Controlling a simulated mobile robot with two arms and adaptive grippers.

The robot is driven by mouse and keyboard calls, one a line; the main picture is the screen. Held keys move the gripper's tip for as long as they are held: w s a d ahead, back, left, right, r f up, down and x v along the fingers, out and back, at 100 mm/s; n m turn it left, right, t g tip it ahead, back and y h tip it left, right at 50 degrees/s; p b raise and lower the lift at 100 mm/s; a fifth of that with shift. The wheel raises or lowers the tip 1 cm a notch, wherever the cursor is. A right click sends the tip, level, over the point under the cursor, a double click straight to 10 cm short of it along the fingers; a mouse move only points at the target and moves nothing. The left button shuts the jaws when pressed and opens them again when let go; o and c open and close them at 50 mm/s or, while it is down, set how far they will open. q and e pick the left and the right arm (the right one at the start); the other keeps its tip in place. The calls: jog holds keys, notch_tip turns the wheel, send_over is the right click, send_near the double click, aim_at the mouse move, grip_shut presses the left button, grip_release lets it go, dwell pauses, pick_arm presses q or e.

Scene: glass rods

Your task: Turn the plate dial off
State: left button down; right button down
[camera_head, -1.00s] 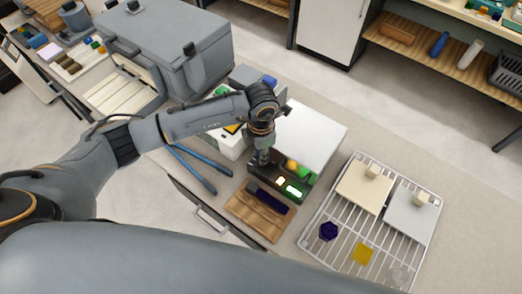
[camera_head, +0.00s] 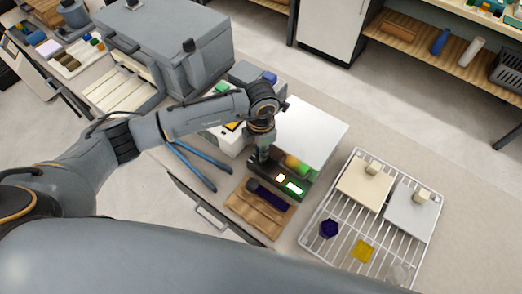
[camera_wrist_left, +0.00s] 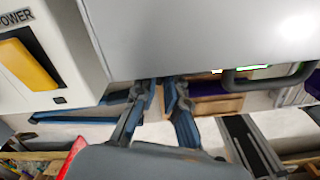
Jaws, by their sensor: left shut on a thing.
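The plate (camera_head: 312,132) is a flat white-topped unit with a dark front panel (camera_head: 275,184) carrying lit white and green displays. A yellow-and-green piece (camera_head: 295,163) shows beside the panel. My left gripper (camera_head: 262,157) points down at the left end of this panel and is shut on the plate dial, which the fingers hide. In the left wrist view, the blue-padded fingers (camera_wrist_left: 160,92) sit close together at the edge of the grey plate body (camera_wrist_left: 195,40). The dial's setting cannot be read. My right gripper is not in view.
A wooden rack (camera_head: 240,205) with a dark purple piece (camera_head: 270,194) lies in front of the panel. Blue-handled tongs (camera_head: 205,168) lie left. A wire rack (camera_head: 322,207) with tiles stands right. A box marked POWER (camera_wrist_left: 75,40) is close left of the fingers.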

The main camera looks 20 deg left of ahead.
pick_arm(q)
jog(key=n+b, duration=0.2)
jog(key=n, duration=0.2)
jog(key=n+b, duration=0.2)
jog(key=n, duration=0.3)
jog(key=shift+n, duration=0.3)
jog(key=n+b, duration=0.1)
jog(key=n, duration=0.2)
jog(key=shift+n, duration=0.3)
jog(key=shift+w+r+n+b, duration=0.1)
jog(key=shift+n+b, duration=0.4)
jog(key=shift+n, duration=1.3)
jog(key=c, duration=1.7)
grip_release()
